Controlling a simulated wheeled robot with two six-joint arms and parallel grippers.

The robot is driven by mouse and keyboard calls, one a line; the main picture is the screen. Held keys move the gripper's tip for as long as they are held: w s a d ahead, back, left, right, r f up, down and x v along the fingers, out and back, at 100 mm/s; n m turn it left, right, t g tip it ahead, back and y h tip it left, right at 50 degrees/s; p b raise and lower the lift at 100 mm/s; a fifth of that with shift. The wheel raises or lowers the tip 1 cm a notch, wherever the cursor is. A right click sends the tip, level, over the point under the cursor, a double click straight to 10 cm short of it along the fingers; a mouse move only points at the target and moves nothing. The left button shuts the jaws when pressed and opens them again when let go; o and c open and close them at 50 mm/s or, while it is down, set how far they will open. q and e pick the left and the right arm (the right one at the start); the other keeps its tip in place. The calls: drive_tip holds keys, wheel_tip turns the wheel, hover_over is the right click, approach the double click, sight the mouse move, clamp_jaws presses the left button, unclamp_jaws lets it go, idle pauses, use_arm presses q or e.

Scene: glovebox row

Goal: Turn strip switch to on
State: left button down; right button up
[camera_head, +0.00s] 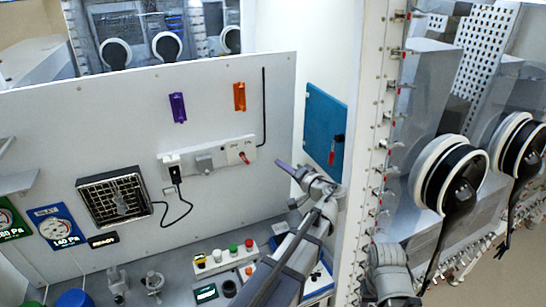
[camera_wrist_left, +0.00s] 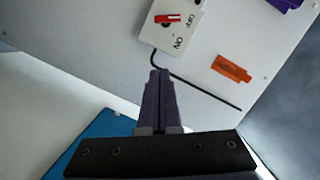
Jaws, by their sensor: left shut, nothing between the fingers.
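The white power strip (camera_head: 218,153) is mounted on the light wall panel. Its red switch (camera_head: 244,157) is at the strip's right end. In the left wrist view the red switch (camera_wrist_left: 168,18) lies beside the printed OFF, with ON printed further along the strip (camera_wrist_left: 180,32). My left gripper (camera_head: 281,164) is to the right of the strip, apart from the switch. Its purple fingers are together and empty, and they also show in the left wrist view (camera_wrist_left: 158,75). I cannot make out my right gripper.
A black plug (camera_head: 175,174) with a cord is in the strip's left part. A black cable (camera_head: 264,110) runs up from its right end. Purple (camera_head: 178,107) and orange (camera_head: 239,96) holders are above. A blue board (camera_head: 325,125) is right of the panel. Buttons (camera_head: 233,250) stand below.

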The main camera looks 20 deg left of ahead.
sight(245, 159)
use_arm(q)
drive_tip(key=shift+d, duration=0.1)
drive_tip(key=w+a+f+b, duration=0.2)
drive_tip(key=a+f+b, duration=0.1)
drive_tip(key=a, duration=0.8)
idle(0.4)
drive_tip(key=shift+f, duration=0.1)
drive_tip(key=shift+s+a+f+m+b, duration=0.1)
drive_tip(key=shift+a+f+m+b, duration=0.05)
drive_tip(key=shift+m+b, duration=0.3)
